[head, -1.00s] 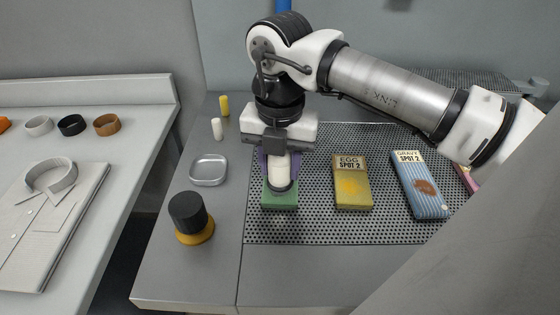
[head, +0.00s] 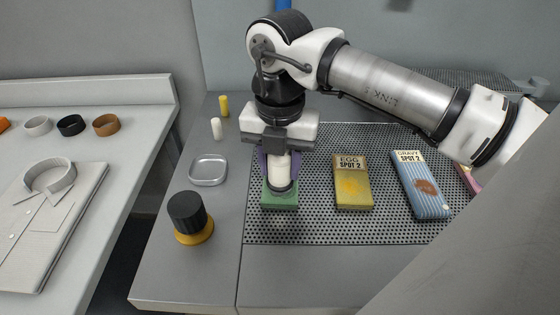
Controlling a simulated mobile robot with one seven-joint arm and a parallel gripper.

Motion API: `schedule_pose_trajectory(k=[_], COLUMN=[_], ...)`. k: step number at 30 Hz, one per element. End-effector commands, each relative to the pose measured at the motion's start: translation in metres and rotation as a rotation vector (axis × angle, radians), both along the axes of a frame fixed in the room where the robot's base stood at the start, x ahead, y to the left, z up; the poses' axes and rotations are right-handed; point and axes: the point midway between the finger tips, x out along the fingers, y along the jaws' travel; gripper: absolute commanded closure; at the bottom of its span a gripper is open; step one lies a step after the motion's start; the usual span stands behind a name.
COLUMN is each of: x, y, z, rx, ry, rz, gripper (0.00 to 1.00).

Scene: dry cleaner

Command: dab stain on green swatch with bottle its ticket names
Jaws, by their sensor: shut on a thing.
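I cannot tell whether the bottle touches the cloth. The swatch lies at the left of the perforated board, and its stain and ticket are hidden behind the bottle and gripper. A yellow swatch (head: 353,196) with a yellow stain has a ticket reading EGG SPOT 2. A blue striped swatch (head: 430,203) with a brown stain has a ticket reading GRAVY SPOT 2.
A yellow bottle (head: 224,106) and a small white bottle (head: 216,128) stand at the back left. A metal dish (head: 208,181) and a black-topped brush (head: 188,234) are left of the board (head: 320,226). A pink thing is partly hidden at right. A folded shirt (head: 60,215) lies on the left table.

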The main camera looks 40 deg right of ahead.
Motion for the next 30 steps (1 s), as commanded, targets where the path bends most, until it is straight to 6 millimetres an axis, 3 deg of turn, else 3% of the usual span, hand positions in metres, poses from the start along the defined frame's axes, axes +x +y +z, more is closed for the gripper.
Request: schedule_pose_trajectory(k=[14, 30], x=[-0.001, 0.0], y=[0.0, 0.0], z=[0.002, 0.045], rx=[0.002, 0.0], ry=[0.004, 0.001], rz=[0.001, 0.0], gripper=[0.85, 0.85])
